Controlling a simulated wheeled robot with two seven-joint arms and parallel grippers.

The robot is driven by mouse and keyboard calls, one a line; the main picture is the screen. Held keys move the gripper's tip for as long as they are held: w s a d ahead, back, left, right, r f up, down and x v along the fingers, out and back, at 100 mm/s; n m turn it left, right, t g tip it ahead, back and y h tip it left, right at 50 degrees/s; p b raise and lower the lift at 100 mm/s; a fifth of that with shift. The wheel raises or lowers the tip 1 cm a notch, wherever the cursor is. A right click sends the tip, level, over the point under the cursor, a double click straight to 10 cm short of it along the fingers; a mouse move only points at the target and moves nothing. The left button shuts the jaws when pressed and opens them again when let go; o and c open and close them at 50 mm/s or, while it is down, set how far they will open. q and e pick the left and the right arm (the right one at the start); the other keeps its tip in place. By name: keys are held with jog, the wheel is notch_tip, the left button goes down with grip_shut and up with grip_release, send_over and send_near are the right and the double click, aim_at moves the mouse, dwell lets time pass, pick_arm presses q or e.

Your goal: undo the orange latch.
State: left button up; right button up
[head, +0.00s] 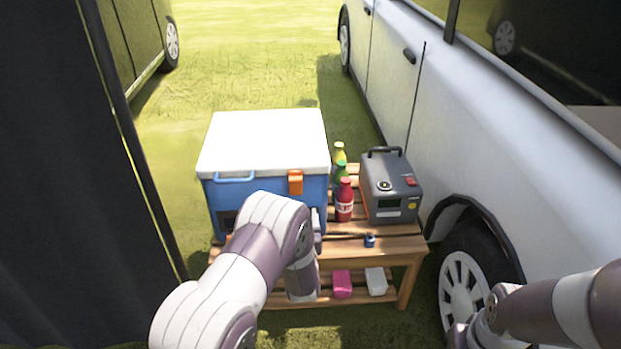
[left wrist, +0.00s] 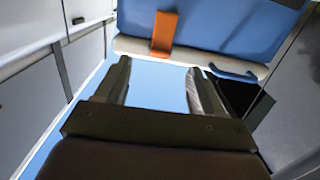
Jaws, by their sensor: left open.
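The orange latch (head: 295,182) is on the front of the blue cooler (head: 313,192), just below the edge of its white lid (head: 263,140). It lies flat against the front and also shows in the left wrist view (left wrist: 163,33). My left gripper (left wrist: 160,75) is open and empty, its two fingers apart below the latch in that view and not touching it. In the head view my left arm hides most of that gripper, low in front of the cooler. My right arm comes in at the lower right, with its gripper out of view.
The cooler stands on a slatted wooden table (head: 390,246). A red bottle (head: 344,200), a green bottle (head: 339,160) and a grey power box (head: 390,188) stand to its right. A white van (head: 440,100) is close on the right, a dark cloth (head: 60,180) on the left.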

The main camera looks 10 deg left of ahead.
aim_at(296, 182)
pick_arm(q)
jog(key=shift+t, duration=0.4)
jog(key=b+x, duration=0.1)
jog(key=x, duration=0.2)
jog(key=b+x, duration=0.1)
jog(key=x, duration=0.3)
jog(key=r+b+x, duration=0.1)
jog(key=x, duration=0.3)
jog(key=shift+a+r, duration=0.15)
jog(key=shift+a, duration=0.2)
jog(key=shift+w+a+r, duration=0.1)
jog(key=shift+w, duration=0.25)
pick_arm(e)
jog(key=f, duration=0.3)
jog(key=shift+s, duration=0.4)
